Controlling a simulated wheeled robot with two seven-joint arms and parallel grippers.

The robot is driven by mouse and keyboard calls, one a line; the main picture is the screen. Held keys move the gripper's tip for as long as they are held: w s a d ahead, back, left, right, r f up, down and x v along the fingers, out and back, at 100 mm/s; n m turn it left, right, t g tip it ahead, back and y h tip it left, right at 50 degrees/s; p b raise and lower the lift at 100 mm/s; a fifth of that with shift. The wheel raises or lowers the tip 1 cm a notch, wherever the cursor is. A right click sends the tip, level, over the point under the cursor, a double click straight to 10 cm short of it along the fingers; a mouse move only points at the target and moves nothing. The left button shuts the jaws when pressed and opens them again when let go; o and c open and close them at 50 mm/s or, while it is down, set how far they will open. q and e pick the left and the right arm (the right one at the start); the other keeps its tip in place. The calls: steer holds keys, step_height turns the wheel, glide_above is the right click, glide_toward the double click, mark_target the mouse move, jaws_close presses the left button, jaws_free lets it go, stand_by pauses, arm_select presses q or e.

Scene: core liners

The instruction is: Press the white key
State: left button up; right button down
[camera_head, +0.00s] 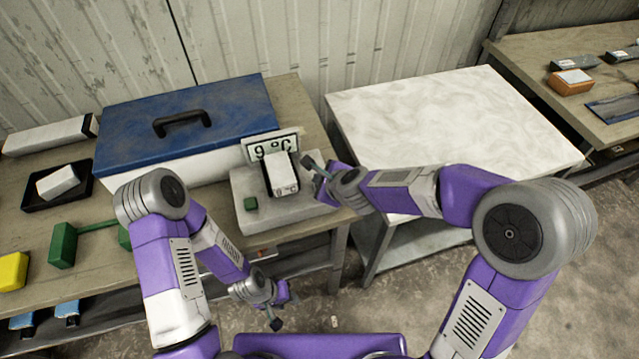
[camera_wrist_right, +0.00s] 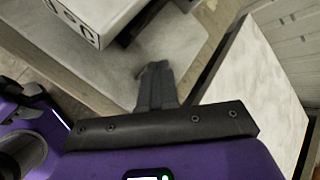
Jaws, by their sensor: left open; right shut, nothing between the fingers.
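A pale grey device (camera_head: 270,222) stands at the right end of the wooden bench. It carries a sign reading 9 °C (camera_head: 262,150), a white block in a dark holder (camera_head: 282,172) and a small green key (camera_head: 250,204). I cannot make out a white key; the right gripper covers part of the device's right side. My right gripper (camera_head: 311,163) is shut and empty, over that side beside the white block. In the right wrist view its closed fingers (camera_wrist_right: 155,75) point at the device's pale top; contact is unclear. My left gripper (camera_head: 283,308) is open and empty, low in front of the bench.
A blue-lidded box (camera_head: 225,105) stands behind the device. Left are a black tray (camera_head: 82,192) with a white block, a green dumbbell-shaped object (camera_head: 62,245) and a yellow block (camera_head: 13,270). A bare white-topped table (camera_head: 450,120) stands right, across a gap.

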steer(key=shift+f, duration=0.3)
steer(key=shift+r, duration=0.15)
stand_by(0.3)
steer(key=shift+r+p, duration=0.7)
steer(key=shift+r, duration=0.1)
step_height(320, 180, up, 5)
steer(key=p, duration=0.5)
steer(key=shift+r, duration=0.15)
stand_by(0.5)
